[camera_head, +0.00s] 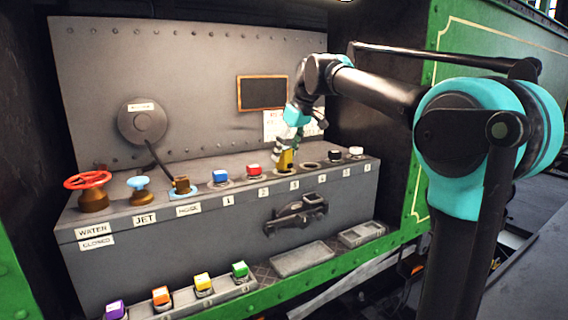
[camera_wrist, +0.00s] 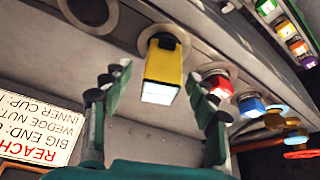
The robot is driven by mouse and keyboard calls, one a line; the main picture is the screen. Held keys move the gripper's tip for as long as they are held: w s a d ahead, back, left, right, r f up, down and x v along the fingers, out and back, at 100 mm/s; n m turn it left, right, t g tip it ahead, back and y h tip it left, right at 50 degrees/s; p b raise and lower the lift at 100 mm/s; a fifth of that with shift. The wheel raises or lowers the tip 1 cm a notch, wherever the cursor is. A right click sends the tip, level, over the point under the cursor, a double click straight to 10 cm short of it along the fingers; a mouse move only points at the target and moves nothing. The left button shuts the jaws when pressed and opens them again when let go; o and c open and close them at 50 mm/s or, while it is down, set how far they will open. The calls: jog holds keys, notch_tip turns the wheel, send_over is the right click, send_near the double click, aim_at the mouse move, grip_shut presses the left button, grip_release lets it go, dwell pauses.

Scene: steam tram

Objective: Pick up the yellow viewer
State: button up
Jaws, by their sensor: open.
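A yellow viewer (camera_head: 286,160), a block with a dark end, stands in a round socket on the grey ledge, right of a red block. In the wrist view the yellow viewer (camera_wrist: 165,72) shows its pale end face toward the camera and its dark end at the socket ring. My gripper (camera_head: 289,141) is above it, fingers pointing down. In the wrist view my gripper (camera_wrist: 157,77) is open, with one finger on each side of the viewer and gaps visible between. The fingers do not appear to touch it.
Red (camera_head: 254,170) and blue (camera_head: 220,178) blocks stand left of the viewer. An empty socket (camera_head: 310,165), then black (camera_head: 334,155) and white (camera_head: 356,152) blocks are to the right. Another yellow block (camera_head: 203,284) is on the lower shelf. A panel (camera_head: 185,80) rises behind.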

jog(key=shift+x, duration=0.9)
grip_shut()
